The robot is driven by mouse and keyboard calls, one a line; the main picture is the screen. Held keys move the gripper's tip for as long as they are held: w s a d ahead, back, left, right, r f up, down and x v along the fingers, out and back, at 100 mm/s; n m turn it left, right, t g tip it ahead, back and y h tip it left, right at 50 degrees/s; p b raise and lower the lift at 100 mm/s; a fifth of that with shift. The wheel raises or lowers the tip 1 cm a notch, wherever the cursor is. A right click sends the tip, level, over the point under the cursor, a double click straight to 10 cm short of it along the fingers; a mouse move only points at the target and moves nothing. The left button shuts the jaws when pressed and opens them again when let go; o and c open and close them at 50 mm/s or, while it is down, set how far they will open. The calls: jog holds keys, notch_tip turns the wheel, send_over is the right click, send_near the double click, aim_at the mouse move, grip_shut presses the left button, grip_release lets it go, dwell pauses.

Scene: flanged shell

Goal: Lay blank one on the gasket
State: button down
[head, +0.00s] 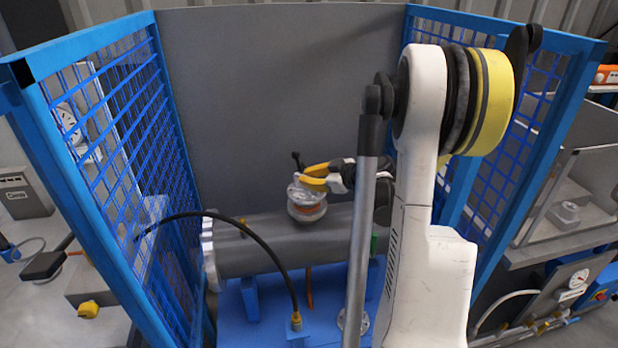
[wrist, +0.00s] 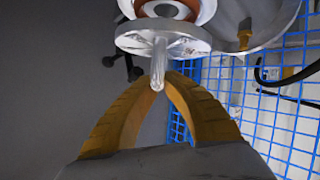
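Blank one is a pale, shiny disc with a thin stem; it shows in the head view (head: 299,193) and in the wrist view (wrist: 163,40). My gripper's yellow fingers (head: 301,178) come in from the right over it. In the wrist view my gripper (wrist: 166,80) has its fingertips close together at the stem's end and looks shut on it. The orange gasket (head: 309,209) shows on the flanged nozzle just below the disc; part of it shows in the wrist view (wrist: 168,10). I cannot tell whether the disc touches the gasket.
The grey shell (head: 255,250) lies on a blue stand (head: 230,315). A black hose (head: 262,241) arches in front of it. Blue mesh guards (head: 130,130) stand on both sides, with a grey panel (head: 280,90) behind. A black-knobbed part (wrist: 122,65) is near the nozzle.

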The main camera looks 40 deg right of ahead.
aim_at(298, 185)
notch_tip(298, 185, down, 3)
jog(key=shift+r+b, duration=0.1)
jog(key=shift+b, duration=0.5)
jog(key=c, duration=1.9)
grip_release()
jog(key=shift+c, duration=0.2)
jog(key=o, duration=0.3)
